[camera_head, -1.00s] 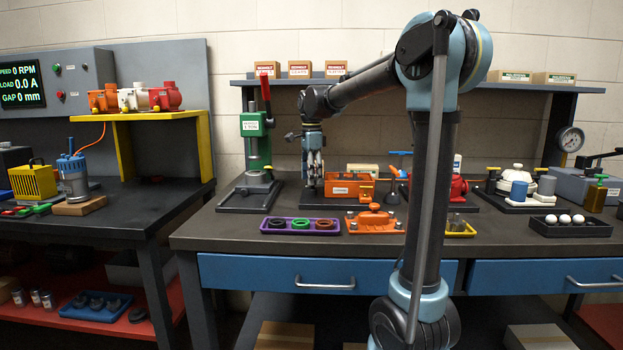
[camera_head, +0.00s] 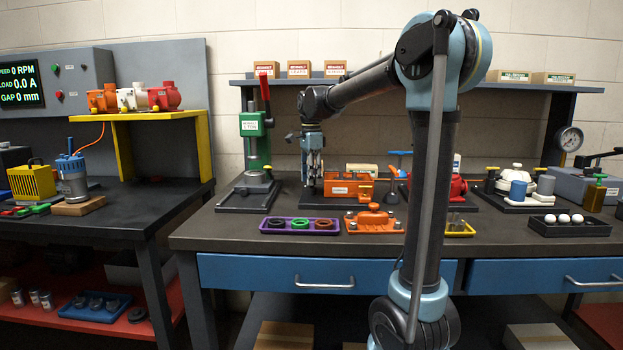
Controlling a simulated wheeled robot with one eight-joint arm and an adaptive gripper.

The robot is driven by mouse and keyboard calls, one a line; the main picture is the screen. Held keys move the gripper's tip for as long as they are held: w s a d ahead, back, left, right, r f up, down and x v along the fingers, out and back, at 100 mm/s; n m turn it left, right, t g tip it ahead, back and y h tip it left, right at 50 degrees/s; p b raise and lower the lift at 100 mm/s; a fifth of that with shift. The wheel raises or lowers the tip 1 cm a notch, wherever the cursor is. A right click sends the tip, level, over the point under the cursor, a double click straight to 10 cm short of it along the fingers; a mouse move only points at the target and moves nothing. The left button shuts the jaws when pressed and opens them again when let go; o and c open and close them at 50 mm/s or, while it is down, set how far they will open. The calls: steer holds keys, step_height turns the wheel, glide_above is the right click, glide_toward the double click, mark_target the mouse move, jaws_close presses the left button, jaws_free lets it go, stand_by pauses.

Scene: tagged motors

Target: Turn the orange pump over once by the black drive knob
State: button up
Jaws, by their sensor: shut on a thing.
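The orange pump (camera_head: 346,186) is a boxy orange body with a pale label on its front. It stands on a dark base plate at the back middle of the bench. My gripper (camera_head: 311,184) points straight down at the pump's left end, low over the base plate. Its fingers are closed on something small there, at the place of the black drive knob. The knob itself is hidden by the fingers and too small to make out.
A green press (camera_head: 254,150) with a red handle stands close left of my gripper. A purple tray (camera_head: 265,226) with rings and an orange cover (camera_head: 374,219) lie in front. A red device (camera_head: 452,187) stands to the right. Boxes sit on the shelf above.

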steer(key=n, duration=0.6)
steer(key=shift+n, duration=0.4)
steer(key=n, duration=0.6)
steer(key=shift+d, duration=0.1)
steer(key=o, duration=1.1)
steer(key=shift+r, duration=0.15)
steer(key=shift+r, duration=3.8)
